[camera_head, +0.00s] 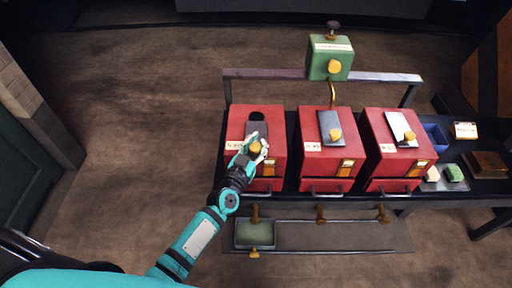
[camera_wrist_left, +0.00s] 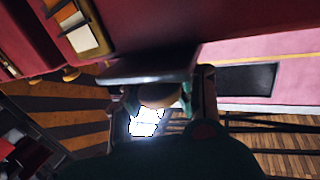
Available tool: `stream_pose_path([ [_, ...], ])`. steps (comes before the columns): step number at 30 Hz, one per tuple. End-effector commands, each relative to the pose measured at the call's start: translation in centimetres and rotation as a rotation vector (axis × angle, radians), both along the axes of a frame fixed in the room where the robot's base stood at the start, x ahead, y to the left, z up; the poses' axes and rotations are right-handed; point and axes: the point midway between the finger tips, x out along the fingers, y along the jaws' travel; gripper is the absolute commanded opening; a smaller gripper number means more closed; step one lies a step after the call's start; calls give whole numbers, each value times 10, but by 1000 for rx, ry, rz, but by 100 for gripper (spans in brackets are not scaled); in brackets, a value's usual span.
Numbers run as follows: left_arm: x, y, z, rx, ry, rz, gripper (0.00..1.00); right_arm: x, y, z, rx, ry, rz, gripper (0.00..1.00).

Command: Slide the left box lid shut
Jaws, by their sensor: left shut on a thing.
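The left red box (camera_head: 239,125) stands on the dark bench, beside two similar red boxes. My left gripper (camera_head: 256,148) is shut on the lid's brass knob (camera_head: 255,147). In the left wrist view the knob (camera_wrist_left: 160,95) sits between the fingers, under the dark lid plate (camera_wrist_left: 150,68). The fingers hide part of the knob and the lid's near end. My right gripper is not in view.
The middle box (camera_head: 310,152) and right box (camera_head: 377,128) carry lids with brass knobs. A green box (camera_head: 329,57) stands above the rear rail (camera_head: 280,74). A green tray (camera_head: 254,234) and a rail with brass handles lie in front. Open floor is at left.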

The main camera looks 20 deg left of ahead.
Motion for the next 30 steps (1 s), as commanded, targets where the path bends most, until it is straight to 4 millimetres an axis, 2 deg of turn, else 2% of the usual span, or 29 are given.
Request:
stream_pose_path([
  [1, 14, 10, 1, 5, -8, 14, 0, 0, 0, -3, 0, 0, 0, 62],
  [2, 13, 10, 0, 4, -4, 13, 0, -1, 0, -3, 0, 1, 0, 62],
  [9, 43, 21, 0, 5, -7, 18, 0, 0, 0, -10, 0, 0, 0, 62],
  [19, 45, 24, 0, 6, -5, 20, 0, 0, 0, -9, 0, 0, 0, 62],
  [21, 45, 24, 0, 6, -5, 20, 14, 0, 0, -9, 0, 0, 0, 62],
  [30, 45, 22, 0, 5, -4, 17, 54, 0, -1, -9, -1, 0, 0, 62],
])
